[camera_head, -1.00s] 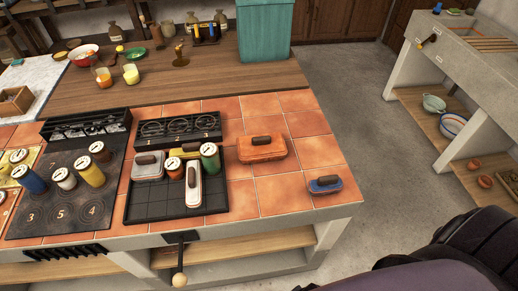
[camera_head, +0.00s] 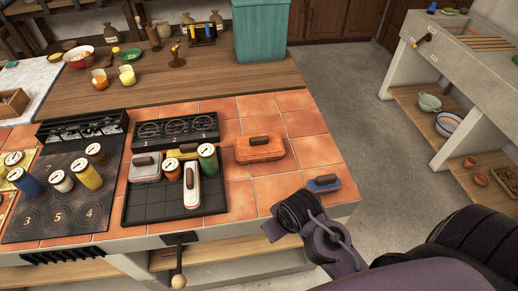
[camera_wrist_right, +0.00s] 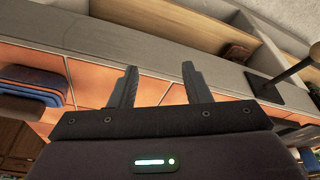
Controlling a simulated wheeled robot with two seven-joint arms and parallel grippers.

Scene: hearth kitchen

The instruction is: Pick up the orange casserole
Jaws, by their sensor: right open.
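The orange casserole (camera_head: 260,149), a low oblong dish with a dark handle on its lid, sits on the terracotta tiles right of the black tray in the head view. My right arm reaches in from the lower right, its wrist in front of the counter's front edge. In the right wrist view my right gripper (camera_wrist_right: 158,70) is open, with nothing between its fingers, by the counter edge. I cannot make out the orange casserole in that view. My left gripper is in neither view.
A small blue casserole (camera_head: 323,184) sits near the counter's front right corner, close to my right wrist; it also shows in the wrist view (camera_wrist_right: 30,95). Left of the orange casserole, a black tray (camera_head: 146,207) holds several dishes and jars. Bare tiles (camera_head: 315,152) lie to its right.

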